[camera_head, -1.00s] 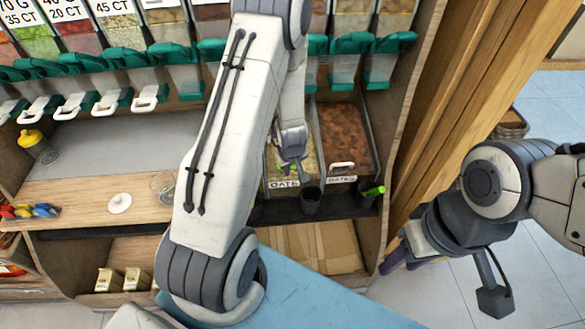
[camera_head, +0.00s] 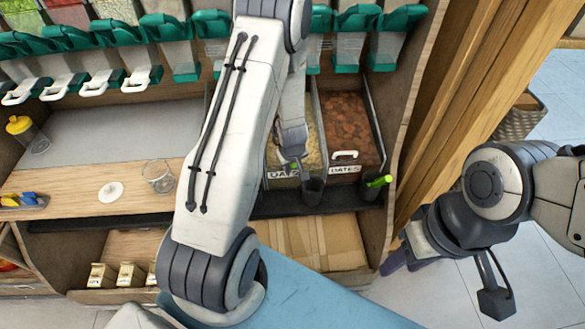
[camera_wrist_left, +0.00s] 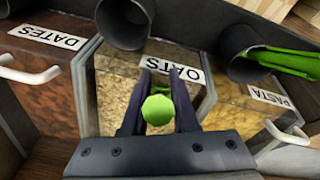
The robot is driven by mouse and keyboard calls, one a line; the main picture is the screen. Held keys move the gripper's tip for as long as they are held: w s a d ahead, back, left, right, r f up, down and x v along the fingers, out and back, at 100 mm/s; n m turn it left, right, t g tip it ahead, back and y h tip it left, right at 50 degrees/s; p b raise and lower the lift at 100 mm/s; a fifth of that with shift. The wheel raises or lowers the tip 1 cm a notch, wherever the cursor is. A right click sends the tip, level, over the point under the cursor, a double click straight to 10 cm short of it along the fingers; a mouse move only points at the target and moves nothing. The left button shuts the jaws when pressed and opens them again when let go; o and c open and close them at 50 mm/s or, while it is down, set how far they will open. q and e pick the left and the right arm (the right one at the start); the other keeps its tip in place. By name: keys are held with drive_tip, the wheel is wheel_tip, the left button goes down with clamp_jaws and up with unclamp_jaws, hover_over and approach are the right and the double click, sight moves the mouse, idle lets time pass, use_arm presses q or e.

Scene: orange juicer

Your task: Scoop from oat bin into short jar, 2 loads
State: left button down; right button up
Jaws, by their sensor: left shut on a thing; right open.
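My left gripper (camera_head: 294,157) is shut on a green scoop handle (camera_wrist_left: 158,108), whose end faces the left wrist camera. The scoop's bowl is hidden. The gripper is over the front of the oat bin (camera_head: 310,135), behind an empty-looking black cup (camera_head: 312,189). The bin's OATS label (camera_wrist_left: 172,69) and pale oats show in the left wrist view. A clear, open short jar (camera_head: 158,176) stands on the wooden counter left of my left arm and looks empty. My right gripper (camera_head: 396,260) is open at the right, away from the bins; its fingertips are hard to see.
A dates bin (camera_head: 352,130) is beside the oats, with a green scoop (camera_head: 379,181) in its cup. A pasta bin (camera_wrist_left: 262,97) and another scoop (camera_wrist_left: 285,62) show in the wrist view. A white lid (camera_head: 110,191) and yellow-topped jar (camera_head: 27,134) are on the counter. A wooden post (camera_head: 460,90) stands right.

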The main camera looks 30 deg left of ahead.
use_arm(q)
drive_tip(key=shift+w+a+f, duration=0.35)
drive_tip(key=shift+w+a, duration=0.05)
drive_tip(key=shift+w, duration=0.15)
drive_tip(key=shift+w+a+f+t+y+b, duration=0.15)
drive_tip(key=shift+w+a+t+y+b, duration=0.35)
drive_tip(key=shift+w+b, duration=0.1)
drive_tip(key=shift+d+r, duration=0.1)
drive_tip(key=shift+r, duration=0.1)
drive_tip(key=shift+s+d+r+t+y, duration=0.1)
drive_tip(key=shift+r+t+y, duration=0.1)
drive_tip(key=shift+r, duration=0.15)
drive_tip(key=shift+d+r+t+y, duration=0.1)
drive_tip(key=shift+r+y, duration=0.1)
drive_tip(key=shift+r, duration=0.15)
drive_tip(key=shift+s+d+r+t, duration=0.1)
drive_tip(key=shift+s+r+t, duration=0.05)
drive_tip(key=shift+r, duration=0.2)
drive_tip(key=shift+s+d+r+t, duration=0.1)
drive_tip(key=shift+r+t, duration=0.05)
drive_tip(key=shift+r, duration=0.2)
drive_tip(key=shift+s+d+r+y, duration=0.3)
drive_tip(key=shift+s+d+r, duration=0.05)
drive_tip(key=shift+r, duration=0.1)
drive_tip(key=s+d+r+t+y+p, duration=0.1)
drive_tip(key=s+d+r, duration=0.2)
drive_tip(key=s+r, duration=0.1)
drive_tip(key=shift+s+r, duration=0.15)
drive_tip(key=shift+r, duration=0.4)
